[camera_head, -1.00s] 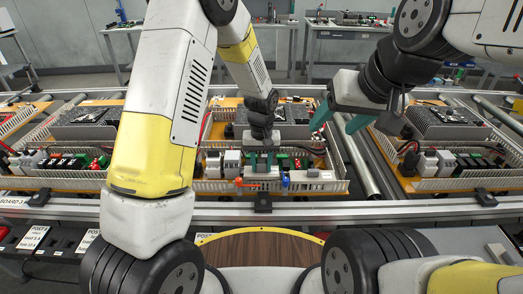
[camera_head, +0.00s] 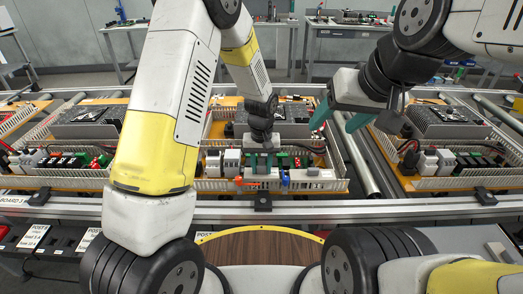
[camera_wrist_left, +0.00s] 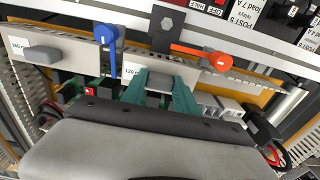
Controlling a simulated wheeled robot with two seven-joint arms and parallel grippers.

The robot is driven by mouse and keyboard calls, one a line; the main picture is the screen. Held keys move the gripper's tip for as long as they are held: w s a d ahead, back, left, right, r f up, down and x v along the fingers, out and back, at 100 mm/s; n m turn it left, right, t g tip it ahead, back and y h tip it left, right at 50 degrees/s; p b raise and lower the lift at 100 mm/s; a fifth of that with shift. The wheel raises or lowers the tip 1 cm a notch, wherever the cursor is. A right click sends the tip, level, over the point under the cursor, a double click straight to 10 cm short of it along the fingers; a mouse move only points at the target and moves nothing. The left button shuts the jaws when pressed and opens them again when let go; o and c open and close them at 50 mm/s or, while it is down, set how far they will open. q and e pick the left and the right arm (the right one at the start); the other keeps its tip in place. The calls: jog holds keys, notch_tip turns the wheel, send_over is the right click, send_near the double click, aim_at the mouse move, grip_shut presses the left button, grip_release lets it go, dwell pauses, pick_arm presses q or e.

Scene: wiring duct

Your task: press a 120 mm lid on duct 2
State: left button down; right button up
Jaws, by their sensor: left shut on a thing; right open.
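The 120 mm lid (camera_wrist_left: 135,72) is a pale strip with a printed label, at the front duct (camera_wrist_left: 262,78) of the middle board in the left wrist view. My left gripper (camera_wrist_left: 165,92) is shut on its grey grip block. In the head view my left gripper (camera_head: 263,162) points down at this front duct (camera_head: 225,185). The fingers and wrist hide part of the lid, and I cannot tell whether it is fully seated. A 160 mm lid (camera_wrist_left: 75,52) lies beside it along the duct. My right gripper (camera_head: 335,118) is open and empty, raised right of the middle board.
A blue lever (camera_wrist_left: 107,35) and an orange lever (camera_wrist_left: 220,61) stand close to the lid. Relays and terminals (camera_head: 230,160) fill the board behind the duct. Similar boards (camera_head: 450,165) stand on either side along the conveyor rail (camera_head: 400,207).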

aim_at(261, 168)
pick_arm(q)
jog(key=shift+f, duration=0.4)
jog(key=c, duration=0.9)
grip_release()
jog(key=shift+o, duration=0.2)
jog(key=shift+s+r, duration=0.15)
jog(key=shift+r, duration=3.7)
